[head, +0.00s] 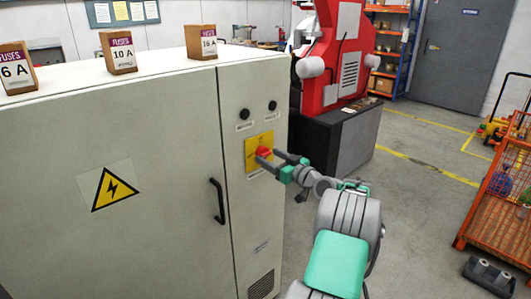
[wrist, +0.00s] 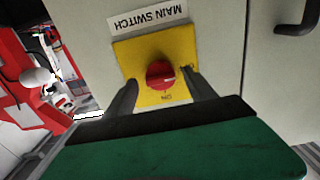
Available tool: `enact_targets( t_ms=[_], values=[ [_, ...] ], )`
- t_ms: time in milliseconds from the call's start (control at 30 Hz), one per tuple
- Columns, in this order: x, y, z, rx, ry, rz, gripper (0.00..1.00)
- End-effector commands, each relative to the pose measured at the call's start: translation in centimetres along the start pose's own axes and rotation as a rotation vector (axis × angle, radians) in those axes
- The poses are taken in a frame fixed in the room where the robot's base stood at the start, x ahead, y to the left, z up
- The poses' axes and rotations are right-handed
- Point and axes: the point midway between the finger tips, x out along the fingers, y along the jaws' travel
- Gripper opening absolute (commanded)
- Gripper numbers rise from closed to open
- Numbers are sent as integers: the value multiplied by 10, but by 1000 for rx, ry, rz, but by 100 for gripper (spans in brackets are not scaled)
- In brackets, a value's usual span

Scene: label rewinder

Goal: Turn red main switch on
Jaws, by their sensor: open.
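The red main switch (head: 264,153) is a round knob on a yellow plate (head: 250,148) on the cabinet's narrow right-hand panel. In the wrist view the red knob (wrist: 160,74) sits in the middle of the yellow plate (wrist: 150,50), below a label reading MAIN SWITCH (wrist: 147,17) that appears upside down. The word ON shows at the plate's lower edge in that view. My gripper (head: 272,158) is open at the switch, and in the wrist view its fingers (wrist: 162,92) lie on either side of the knob. I cannot tell whether they touch it.
Several fuse boxes (head: 118,52) stand on top. A red machine (head: 340,55) stands behind right.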

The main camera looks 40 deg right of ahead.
Motion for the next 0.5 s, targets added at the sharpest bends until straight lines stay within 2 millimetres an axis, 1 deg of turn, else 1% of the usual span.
enact_targets(
  t_ms=[33, 167, 400, 433, 500],
  values=[
    [9, -1, -2, 1, -2, -2, 64],
    [22, 0, -1, 0, -2, -1, 64],
    [24, 0, 0, 0, -2, 1, 64],
    [24, 0, 0, 0, -2, 1, 64],
    [24, 0, 0, 0, -2, 1, 58]
  ],
)
